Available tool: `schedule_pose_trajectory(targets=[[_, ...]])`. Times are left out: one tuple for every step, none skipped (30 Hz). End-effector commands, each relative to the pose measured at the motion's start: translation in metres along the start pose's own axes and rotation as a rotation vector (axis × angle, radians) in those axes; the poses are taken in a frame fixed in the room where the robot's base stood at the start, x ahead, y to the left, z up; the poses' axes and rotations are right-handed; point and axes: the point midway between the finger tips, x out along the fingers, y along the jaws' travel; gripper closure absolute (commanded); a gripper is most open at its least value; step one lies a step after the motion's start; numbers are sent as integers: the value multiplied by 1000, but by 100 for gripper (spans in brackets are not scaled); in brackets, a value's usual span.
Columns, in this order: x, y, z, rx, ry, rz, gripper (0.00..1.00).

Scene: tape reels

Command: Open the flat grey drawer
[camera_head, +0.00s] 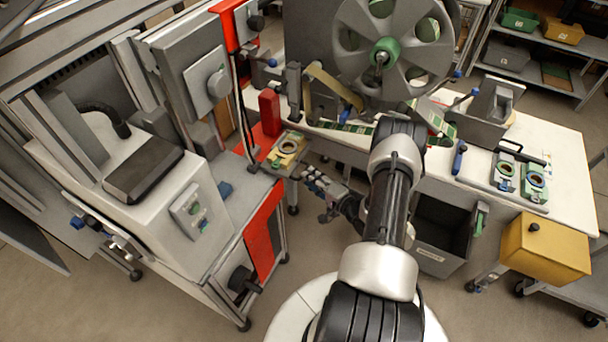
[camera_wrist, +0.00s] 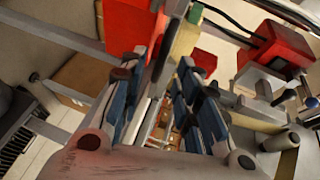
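A flat grey tray-like part (camera_head: 283,171), perhaps the drawer, juts out between the left machine and the bench in the head view. A yellow-green piece (camera_head: 288,148) lies on it. I cannot tell for certain that this is the flat grey drawer, or how far it is out. My gripper (camera_head: 316,184) is low beside it, to its lower right, pointing up-left. In the wrist view my gripper (camera_wrist: 163,112) has its two blue-padded fingers apart, with a gap between them. I see no object clearly held. No drawer handle shows clearly.
A red block (camera_head: 269,112) stands behind the tray. The grey machine with a red panel (camera_head: 264,236) is at the left. The large reel (camera_head: 390,50) is above the white bench (camera_head: 560,150). A dark open bin (camera_head: 442,232) and a yellow box (camera_head: 545,250) are at the right.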

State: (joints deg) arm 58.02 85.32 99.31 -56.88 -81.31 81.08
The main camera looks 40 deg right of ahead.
Motion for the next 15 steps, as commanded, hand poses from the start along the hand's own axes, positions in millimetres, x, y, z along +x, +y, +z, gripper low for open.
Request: schedule_pose_trajectory(targets=[[11,2,1,-3,-3,-1,70],[16,1,1,-3,-3,-1,70],[23,1,1,-3,-2,-1,70],[27,1,1,-2,-2,-1,70],[31,1,1,-2,-2,0,70],[36,1,0,-2,-1,0,70],[39,1,0,-2,0,0,70],[41,1,0,-2,-1,0,70],[44,1,0,-1,-1,0,70],[46,1,0,0,0,1,70],[47,1,0,0,0,1,70],[48,1,0,0,1,1,70],[48,0,0,0,1,1,70],[49,0,0,0,1,1,70],[49,0,0,0,2,1,70]])
